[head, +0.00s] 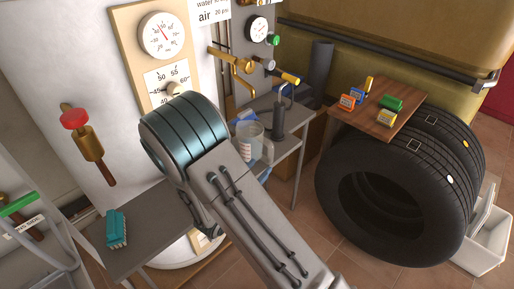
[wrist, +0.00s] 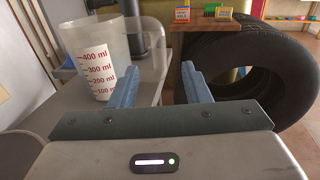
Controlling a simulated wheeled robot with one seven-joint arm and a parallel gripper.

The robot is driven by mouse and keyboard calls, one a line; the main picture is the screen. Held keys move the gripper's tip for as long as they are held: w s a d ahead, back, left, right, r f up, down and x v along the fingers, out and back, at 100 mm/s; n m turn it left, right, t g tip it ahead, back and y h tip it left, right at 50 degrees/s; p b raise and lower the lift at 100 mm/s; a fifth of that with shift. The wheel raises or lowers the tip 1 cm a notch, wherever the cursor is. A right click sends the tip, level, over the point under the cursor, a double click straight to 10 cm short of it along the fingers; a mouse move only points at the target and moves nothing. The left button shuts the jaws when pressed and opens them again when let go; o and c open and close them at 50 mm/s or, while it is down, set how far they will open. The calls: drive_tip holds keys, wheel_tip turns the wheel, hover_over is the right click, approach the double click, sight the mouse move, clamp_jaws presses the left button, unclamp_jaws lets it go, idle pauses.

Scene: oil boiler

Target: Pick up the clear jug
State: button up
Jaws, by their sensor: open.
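The clear jug (head: 249,142) stands upright on a small grey side table, partly behind my arm in the head view. In the wrist view the jug (wrist: 98,62) is at the upper left, with red millilitre marks on a white patch. Its clear handle (wrist: 158,45) seems to reach right, behind my left finger. My gripper (wrist: 157,75) is open, with two blue fingers apart and nothing gripped between them. The jug's body is left of the fingers; I cannot tell whether they touch the handle.
A dark grey pump (head: 279,118) stands beside the jug on the grey table (head: 285,147). Large black tyres (head: 395,190) stand to the right, with a wooden board (head: 372,118) carrying small coloured blocks. Brass valves (head: 232,60) and gauges are behind. A teal brush-like item (head: 116,229) lies front left.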

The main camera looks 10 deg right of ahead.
sight(269, 158)
drive_tip(key=x, duration=0.3)
drive_tip(key=shift+f+x, duration=0.25)
drive_tip(key=shift+x, duration=1)
drive_tip(key=shift+f+x, duration=0.25)
drive_tip(key=shift+x, duration=1.05)
drive_tip(key=shift+a, duration=0.1)
clamp_jaws()
